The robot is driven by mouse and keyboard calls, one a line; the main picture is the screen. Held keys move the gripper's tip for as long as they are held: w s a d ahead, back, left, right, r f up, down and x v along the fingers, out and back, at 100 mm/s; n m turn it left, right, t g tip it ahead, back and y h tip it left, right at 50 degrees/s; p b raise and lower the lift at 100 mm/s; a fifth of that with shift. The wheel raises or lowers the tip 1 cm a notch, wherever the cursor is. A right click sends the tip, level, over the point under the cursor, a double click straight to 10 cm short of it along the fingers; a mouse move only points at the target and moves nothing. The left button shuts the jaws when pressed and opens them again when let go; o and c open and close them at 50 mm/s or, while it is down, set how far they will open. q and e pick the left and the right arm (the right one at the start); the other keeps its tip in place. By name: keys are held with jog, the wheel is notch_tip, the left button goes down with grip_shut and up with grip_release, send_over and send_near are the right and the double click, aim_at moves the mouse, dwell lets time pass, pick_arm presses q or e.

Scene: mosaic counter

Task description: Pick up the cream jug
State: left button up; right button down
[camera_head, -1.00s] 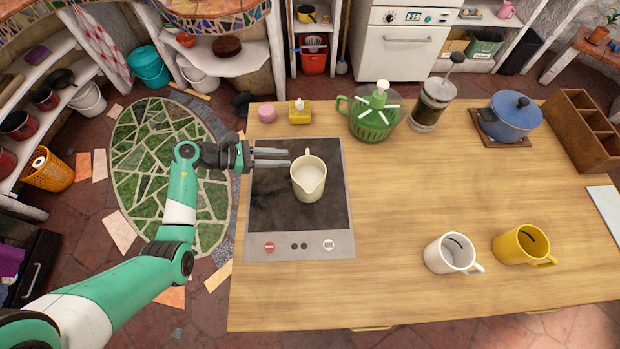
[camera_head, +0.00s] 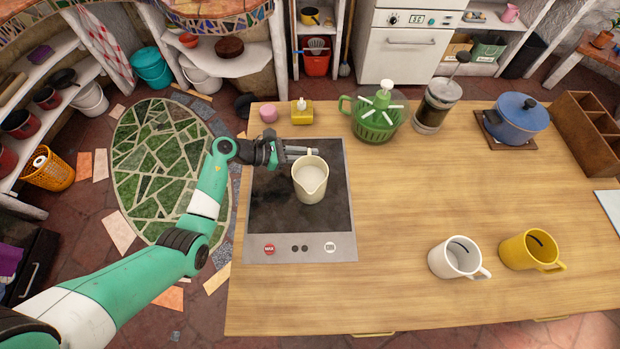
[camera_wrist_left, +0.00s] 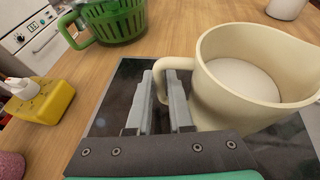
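The cream jug (camera_head: 311,182) stands upright on the dark cooktop (camera_head: 272,205), with pale contents inside. Its spout faces the front and its handle the back. My left gripper (camera_head: 314,151) is at the handle, behind the jug's body. In the left wrist view the jug (camera_wrist_left: 255,80) fills the right side, and the handle passes between the two fingers of my left gripper (camera_wrist_left: 162,78), which are close together on it. My right gripper is not in view.
A French press (camera_head: 433,108) and blue pot (camera_head: 516,121) are farther right. White (camera_head: 455,259) and yellow mugs (camera_head: 529,251) stand front right. The middle of the counter is clear.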

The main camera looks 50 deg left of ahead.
aim_at(309, 147)
pick_arm(q)
grip_shut()
dwell(0.9)
jog(key=shift+r, duration=0.1)
dwell(0.3)
jog(key=shift+r, duration=0.5)
notch_tip(309, 147, up, 3)
jog(key=shift+f+p, duration=0.1)
jog(key=shift+p, duration=0.8)
jog(key=s+d+r+p, duration=0.5)
jog(key=s+d+r, duration=0.3)
jog(key=s, duration=0.3)
jog(key=shift+s+r, duration=0.25)
jog(key=shift+r, duration=0.3)
